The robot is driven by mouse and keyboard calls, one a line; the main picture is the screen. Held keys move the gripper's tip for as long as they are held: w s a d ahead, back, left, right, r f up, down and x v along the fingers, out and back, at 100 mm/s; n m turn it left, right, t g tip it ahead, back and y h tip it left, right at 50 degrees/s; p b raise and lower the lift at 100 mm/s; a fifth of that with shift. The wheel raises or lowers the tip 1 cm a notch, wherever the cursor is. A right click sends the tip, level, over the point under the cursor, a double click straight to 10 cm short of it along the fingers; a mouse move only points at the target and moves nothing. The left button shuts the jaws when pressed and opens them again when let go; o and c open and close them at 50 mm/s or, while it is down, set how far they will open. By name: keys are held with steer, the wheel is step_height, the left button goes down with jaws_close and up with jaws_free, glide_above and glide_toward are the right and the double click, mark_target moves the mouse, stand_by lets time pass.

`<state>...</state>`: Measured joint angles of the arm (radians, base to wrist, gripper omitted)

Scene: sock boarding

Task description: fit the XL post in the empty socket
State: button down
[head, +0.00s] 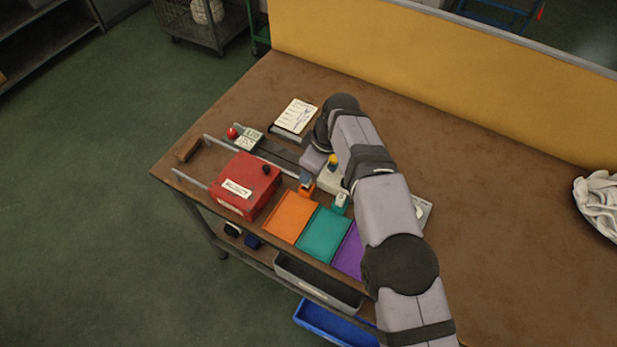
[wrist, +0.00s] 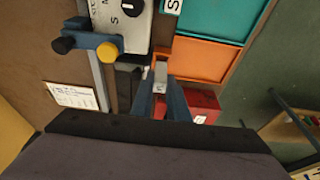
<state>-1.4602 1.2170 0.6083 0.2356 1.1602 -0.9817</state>
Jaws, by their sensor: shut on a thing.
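My gripper (wrist: 161,80) has its two blue-grey fingers close together around a small light grey piece (wrist: 161,71) in the wrist view. No size mark on the piece is readable, so I cannot tell if it is the XL post. In the head view my gripper (head: 306,178) is small, low over the back end of the orange panel (head: 291,217) and right of the red box (head: 246,186). I cannot make out an empty socket in either view. The area under the fingers is hidden.
A grey box (wrist: 125,15) with a dial and S and M marks stands beside the gripper, with a blue bar (wrist: 89,42) ending in yellow and black knobs. Teal (head: 325,234) and purple (head: 349,251) panels lie alongside. A notepad (head: 296,115) is behind.

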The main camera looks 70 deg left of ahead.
mark_target(309, 185)
step_height(309, 185, down, 3)
steer(key=shift+f+p, duration=0.2)
steer(key=shift+p, duration=0.45)
steer(key=shift+f, duration=0.1)
steer(key=shift+f+b, duration=0.2)
steer(key=shift+b, duration=0.1)
steer(key=c, duration=1.7)
jaws_free()
steer(key=shift+r, duration=0.15)
steer(key=shift+r, duration=0.15)
steer(key=b+v, duration=0.2)
steer(key=v, duration=1)
